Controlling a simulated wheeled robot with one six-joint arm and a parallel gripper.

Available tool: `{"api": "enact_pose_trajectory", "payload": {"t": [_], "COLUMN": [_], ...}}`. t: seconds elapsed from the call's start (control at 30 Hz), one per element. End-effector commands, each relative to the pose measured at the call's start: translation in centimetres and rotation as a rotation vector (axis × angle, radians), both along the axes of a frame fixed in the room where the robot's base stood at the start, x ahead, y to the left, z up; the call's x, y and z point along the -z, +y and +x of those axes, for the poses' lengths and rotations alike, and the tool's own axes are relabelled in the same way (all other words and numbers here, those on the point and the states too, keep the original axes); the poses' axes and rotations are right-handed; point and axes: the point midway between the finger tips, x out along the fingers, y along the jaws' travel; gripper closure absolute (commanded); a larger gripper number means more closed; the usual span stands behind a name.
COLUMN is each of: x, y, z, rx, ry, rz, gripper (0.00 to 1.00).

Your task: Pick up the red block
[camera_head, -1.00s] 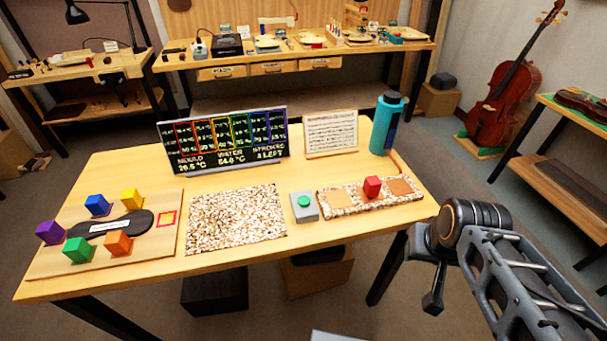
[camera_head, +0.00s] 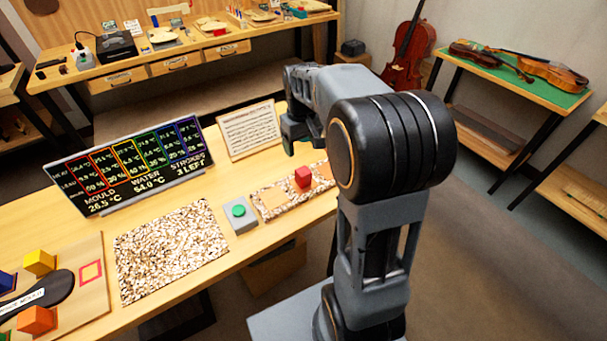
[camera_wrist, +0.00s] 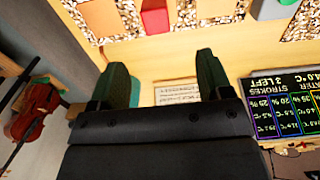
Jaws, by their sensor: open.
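The red block (camera_head: 302,178) stands on the speckled strip (camera_head: 262,209), between two tan squares, on the right part of the table. It also shows at the top edge of the wrist view (camera_wrist: 155,17), cut off by the frame. My gripper (camera_wrist: 163,72) is open, with its two fingers apart and nothing between them. In the head view my gripper (camera_head: 292,140) hangs above the table, behind and just left of the red block. The block is outside the fingers.
A grey box with a green button (camera_head: 239,211) stands left of the strip. A speckled mat (camera_head: 172,249), a display panel (camera_head: 135,170) and a paper stand (camera_head: 249,131) are nearby. Yellow (camera_head: 39,262) and orange (camera_head: 36,319) blocks are at left. The blue bottle is not visible now.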

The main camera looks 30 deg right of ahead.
Motion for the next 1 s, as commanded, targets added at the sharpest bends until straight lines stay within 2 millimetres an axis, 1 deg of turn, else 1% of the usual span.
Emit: {"api": "enact_pose_trajectory", "payload": {"t": [0.03,0.13,0.3,0.4,0.53,0.77,1.0], "x": [0.5,2.0,5.1,6.7,8.0,9.2,12.4], "y": [-0.4,-0.7,-0.8,-0.9,-0.9,-0.9,-0.9], "z": [0.4,0.6,0.6,0.6,0.6,0.6,0.6], "rx": [-0.002,-0.003,-0.001,0.0,0.001,0.001,0.001], "ry": [0.01,0.02,0.022,0.02,0.018,0.019,0.02], "rz": [0.002,0.004,0.005,0.004,0.004,0.004,0.004], "gripper": [0.28,0.28,0.28,0.28,0.28,0.28,0.28]}}
